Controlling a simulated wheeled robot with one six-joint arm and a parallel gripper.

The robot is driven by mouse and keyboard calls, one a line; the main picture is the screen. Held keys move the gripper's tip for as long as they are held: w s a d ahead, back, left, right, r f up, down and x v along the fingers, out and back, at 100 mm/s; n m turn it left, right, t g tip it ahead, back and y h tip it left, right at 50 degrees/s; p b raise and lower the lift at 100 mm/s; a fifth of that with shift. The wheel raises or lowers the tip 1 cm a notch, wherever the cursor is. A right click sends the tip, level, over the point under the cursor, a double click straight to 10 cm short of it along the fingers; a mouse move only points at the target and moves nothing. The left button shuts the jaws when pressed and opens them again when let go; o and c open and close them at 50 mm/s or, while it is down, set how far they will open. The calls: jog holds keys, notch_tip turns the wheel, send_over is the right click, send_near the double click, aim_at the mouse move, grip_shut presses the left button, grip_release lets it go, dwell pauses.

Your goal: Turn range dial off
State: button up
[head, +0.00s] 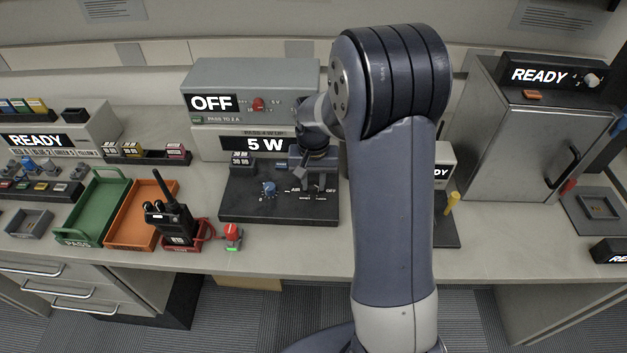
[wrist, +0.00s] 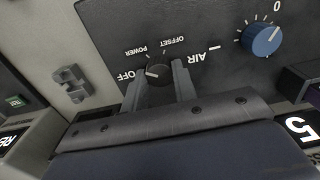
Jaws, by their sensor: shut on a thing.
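The range dial (wrist: 159,74) is a small black knob on a dark panel (wrist: 215,90). In the wrist view the words OFF, POWER, OFFSET and AIR are printed around it, upside down. A small pale mark on the knob sits on its left side, facing the word OFF. My gripper (wrist: 157,78) has one finger on each side of the knob and is shut on it. In the head view my gripper (head: 315,178) is over the right part of the dark panel (head: 245,207), and it and my arm hide the knob.
A blue knob (wrist: 261,38) is on the same panel; it also shows in the head view (head: 268,189). Behind stands a grey box with a red knob (head: 258,104) and an OFF display. A black radio (head: 175,222), orange tray (head: 128,240) and green tray (head: 90,228) are left.

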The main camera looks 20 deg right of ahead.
aim_at(313, 184)
jog(key=n, duration=0.6)
jog(key=shift+n, duration=0.4)
dwell(0.3)
jog(key=o, duration=1)
jog(key=shift+r, duration=0.1)
notch_tip(313, 184, up, 11)
jog(key=shift+f, duration=0.2)
notch_tip(313, 184, down, 11)
jog(key=shift+r, duration=0.1)
dwell(0.7)
